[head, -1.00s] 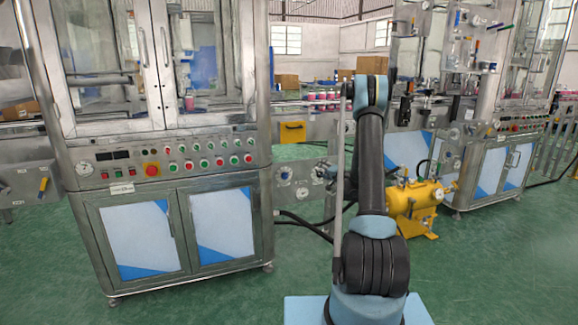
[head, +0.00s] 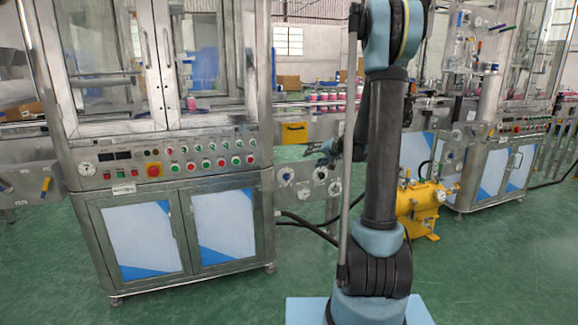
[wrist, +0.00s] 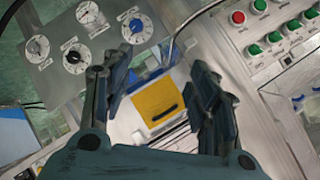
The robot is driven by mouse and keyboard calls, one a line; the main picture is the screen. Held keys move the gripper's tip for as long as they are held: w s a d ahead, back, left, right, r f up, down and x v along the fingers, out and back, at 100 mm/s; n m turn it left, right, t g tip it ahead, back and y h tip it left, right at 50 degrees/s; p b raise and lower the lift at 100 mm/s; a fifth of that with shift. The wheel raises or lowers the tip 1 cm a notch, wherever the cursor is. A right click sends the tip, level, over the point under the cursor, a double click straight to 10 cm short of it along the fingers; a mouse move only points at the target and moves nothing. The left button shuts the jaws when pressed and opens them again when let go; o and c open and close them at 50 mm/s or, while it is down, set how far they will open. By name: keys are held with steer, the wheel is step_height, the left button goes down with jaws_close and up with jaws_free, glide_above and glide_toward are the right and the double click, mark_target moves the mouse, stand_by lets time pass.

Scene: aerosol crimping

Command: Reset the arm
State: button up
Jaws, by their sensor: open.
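My arm stands upright in the right half of the head view, with its elbow at the top edge and its forearm partly hidden behind the upper arm. My gripper (head: 322,153) shows small and dark to the left of the arm, in front of the steel panel with gauges. In the wrist view, my gripper (wrist: 165,92) is open, its two dark fingers wide apart. Nothing is held between them. A yellow box (wrist: 158,100) shows beyond the fingers.
A steel cabinet (head: 168,152) with a row of buttons stands at the left. A yellow pump unit (head: 420,205) stands behind my arm. Pink-and-white cans (head: 325,95) are at the back. Dials (wrist: 90,12) and buttons (wrist: 255,48) show in the wrist view. Green floor (head: 520,265) is clear at right.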

steer(key=s+r+n+g+h, duration=0.1)
steer(key=s+r+g, duration=0.1)
steer(key=s, duration=1)
steer(key=s+d+f+g+h, duration=0.1)
steer(key=s+d+f+h, duration=0.1)
steer(key=s, duration=1)
steer(key=s+d+f+n+g+h, duration=0.1)
steer(key=s+d+f+g+h, duration=0.1)
steer(key=s, duration=1)
steer(key=s+d+f+g+h, duration=0.2)
steer(key=s+f, duration=0.3)
steer(key=s, duration=0.7)
steer(key=shift+d+f+n, duration=0.3)
steer(key=shift+d+n, duration=0.1)
steer(key=shift+d, duration=0.35)
steer(key=shift+w+f, duration=0.2)
steer(key=shift+w, duration=0.2)
steer(key=shift+c, duration=0.3)
